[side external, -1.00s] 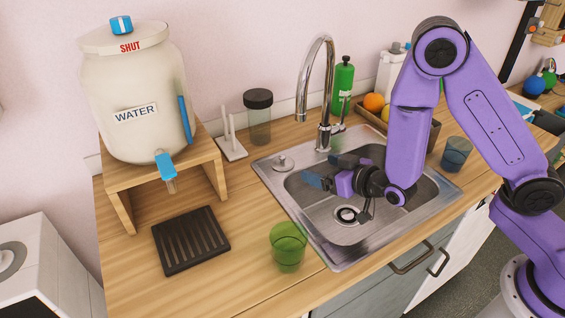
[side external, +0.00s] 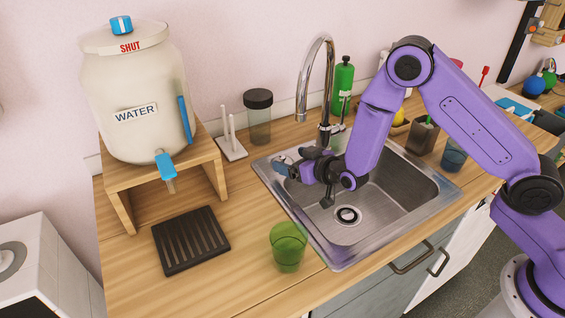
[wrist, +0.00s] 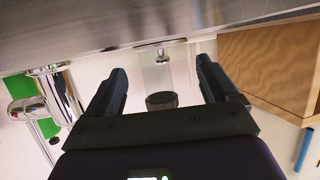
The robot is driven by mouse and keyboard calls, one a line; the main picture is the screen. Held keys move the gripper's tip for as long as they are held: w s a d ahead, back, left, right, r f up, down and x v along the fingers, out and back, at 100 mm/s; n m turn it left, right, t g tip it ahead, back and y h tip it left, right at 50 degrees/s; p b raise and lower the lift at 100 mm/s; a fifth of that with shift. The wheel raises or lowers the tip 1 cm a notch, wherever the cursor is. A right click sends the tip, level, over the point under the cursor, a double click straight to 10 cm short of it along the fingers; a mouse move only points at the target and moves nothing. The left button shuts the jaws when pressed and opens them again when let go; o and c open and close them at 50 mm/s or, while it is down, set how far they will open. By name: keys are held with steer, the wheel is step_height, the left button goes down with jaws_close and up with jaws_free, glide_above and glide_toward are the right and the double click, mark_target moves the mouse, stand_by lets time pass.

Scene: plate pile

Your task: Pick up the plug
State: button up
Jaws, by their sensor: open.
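The plug (wrist: 161,49) is a small metal disc with a short knob, lying on the bare metal rim of the sink. In the wrist view it sits just ahead of my fingertips, roughly midway between them. In the side view my gripper (side external: 281,166) is at the sink's back-left corner and largely covers the plug. My gripper is open, its two dark fingers (wrist: 160,75) apart with nothing held. I cannot tell exactly how far the fingertips are from the plug.
The sink basin (side external: 395,195) lies under my arm, with the tap (side external: 325,85) behind. A dark-lidded jar (side external: 259,118) and a white peg stand (side external: 232,148) are close behind my gripper. A green cup (side external: 288,247) stands in front. The wooden stand (side external: 150,180) is left.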

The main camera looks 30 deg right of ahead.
mark_target(285, 159)
steer(key=shift+x, duration=2.25)
steer(key=shift+a+r, duration=0.1)
steer(key=shift+a, duration=0.05)
steer(key=c, duration=1.4)
steer(key=shift+s, duration=0.15)
jaws_close()
